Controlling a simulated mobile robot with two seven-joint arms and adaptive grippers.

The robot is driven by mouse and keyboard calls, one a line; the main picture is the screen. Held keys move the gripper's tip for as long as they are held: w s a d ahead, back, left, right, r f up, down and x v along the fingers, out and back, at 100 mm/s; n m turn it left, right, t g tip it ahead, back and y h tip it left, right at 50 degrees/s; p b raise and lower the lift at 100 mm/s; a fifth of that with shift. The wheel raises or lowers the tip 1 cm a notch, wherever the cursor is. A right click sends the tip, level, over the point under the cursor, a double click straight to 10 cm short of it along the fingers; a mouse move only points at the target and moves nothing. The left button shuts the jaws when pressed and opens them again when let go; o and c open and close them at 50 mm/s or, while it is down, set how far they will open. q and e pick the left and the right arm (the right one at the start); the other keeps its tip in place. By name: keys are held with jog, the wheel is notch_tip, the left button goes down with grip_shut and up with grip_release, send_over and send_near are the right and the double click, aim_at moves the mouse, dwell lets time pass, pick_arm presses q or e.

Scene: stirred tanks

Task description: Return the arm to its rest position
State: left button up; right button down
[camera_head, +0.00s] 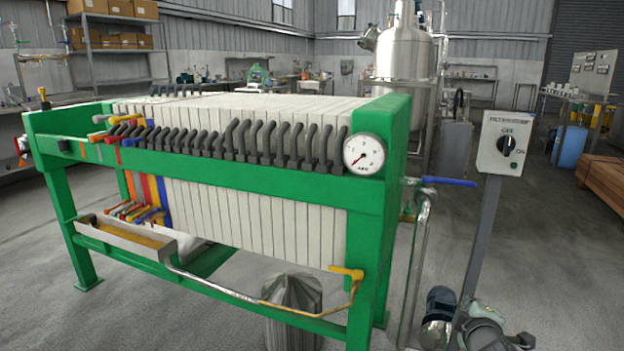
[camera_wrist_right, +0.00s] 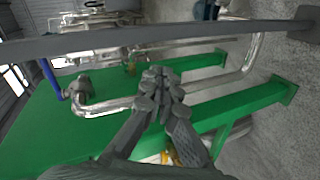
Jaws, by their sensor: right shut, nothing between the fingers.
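My right gripper (camera_head: 488,332) shows at the bottom right of the head view, low in front of the control box's post and cut off by the lower edge. In the right wrist view my right gripper (camera_wrist_right: 158,80) has its fingers together and nothing between them. The green frame of the filter press and a bent metal pipe lie beyond the fingertips there. My left gripper is in neither view.
The green filter press (camera_head: 250,182) with its gauge (camera_head: 364,153) fills the left and middle. A control box (camera_head: 505,143) stands on a grey post (camera_head: 482,235) at right. The post also crosses the wrist view (camera_wrist_right: 130,36). A blue valve handle (camera_head: 448,181) sticks out between them.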

jog(key=s+a+f+m+g+y, duration=0.1)
jog(key=s+a+f+m+g, duration=0.2)
jog(key=s+f, duration=0.4)
jog(key=s+a+f+m+g+y, duration=0.1)
jog(key=s+f, duration=0.6)
jog(key=s, duration=0.8)
jog(key=s+a+f+m+g+y, duration=0.1)
jog(key=s+a+f+m+g, duration=0.3)
jog(key=s+f, duration=0.4)
jog(key=s+m+g, duration=0.1)
jog(key=s+g, duration=0.1)
jog(key=s, duration=0.1)
jog(key=shift+s+a, duration=0.2)
jog(key=shift+a, duration=0.15)
